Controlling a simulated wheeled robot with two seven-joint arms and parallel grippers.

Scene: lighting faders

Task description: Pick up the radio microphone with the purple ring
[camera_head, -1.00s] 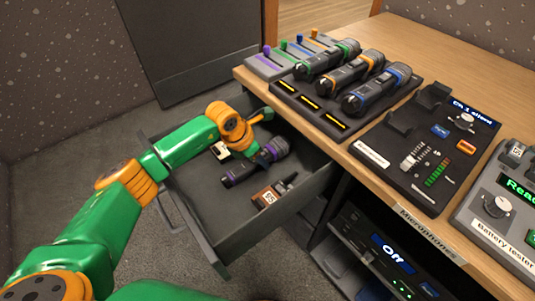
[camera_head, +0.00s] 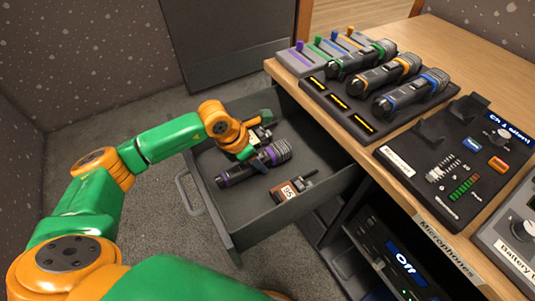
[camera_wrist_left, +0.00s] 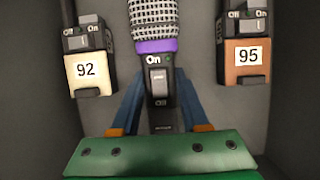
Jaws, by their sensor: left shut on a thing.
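The dark microphone with the purple ring (camera_head: 237,173) is in the open drawer in the head view. My left gripper (camera_head: 250,154) reaches down to it and is shut on its body. In the left wrist view, the microphone's silver mesh head and purple ring (camera_wrist_left: 157,46) point away from me, and its switch reads On. The two blue fingers of my left gripper (camera_wrist_left: 159,95) close on both sides of the body behind the switch. I cannot tell whether the microphone is clear of the drawer floor. My right gripper is not in view.
The open grey drawer (camera_head: 272,232) also holds a pack marked 95 (camera_head: 288,190) and a pack marked 92 (camera_wrist_left: 88,68), one on each side of the microphone. On the desk (camera_head: 450,60), a charger (camera_head: 318,92) holds green, orange and blue ringed microphones.

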